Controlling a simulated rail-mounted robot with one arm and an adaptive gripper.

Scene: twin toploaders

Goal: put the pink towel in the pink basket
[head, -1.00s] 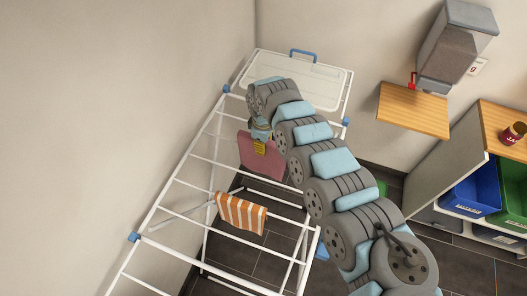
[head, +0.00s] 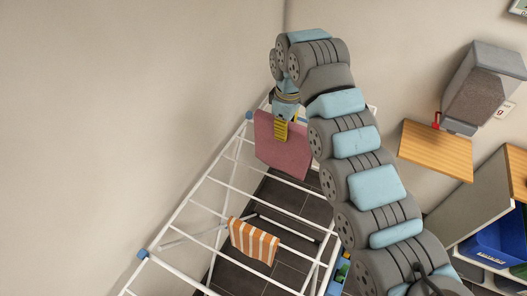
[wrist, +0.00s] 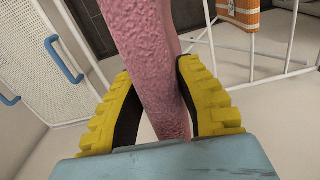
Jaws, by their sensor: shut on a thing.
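The pink towel (head: 283,150) hangs from my gripper (head: 286,124) above the far part of the white drying rack (head: 201,181) in the head view. In the wrist view, the yellow-padded fingers of my gripper (wrist: 158,90) are on either side of the pink towel (wrist: 155,50), shut on it. The towel looks clear of the rack's bars. I see no pink basket in either view.
An orange-striped towel (head: 254,241) hangs on a nearer rack bar. A wooden shelf (head: 436,150) and a grey dispenser (head: 484,85) are on the right wall. A blue bin (head: 497,247) sits in the unit at lower right.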

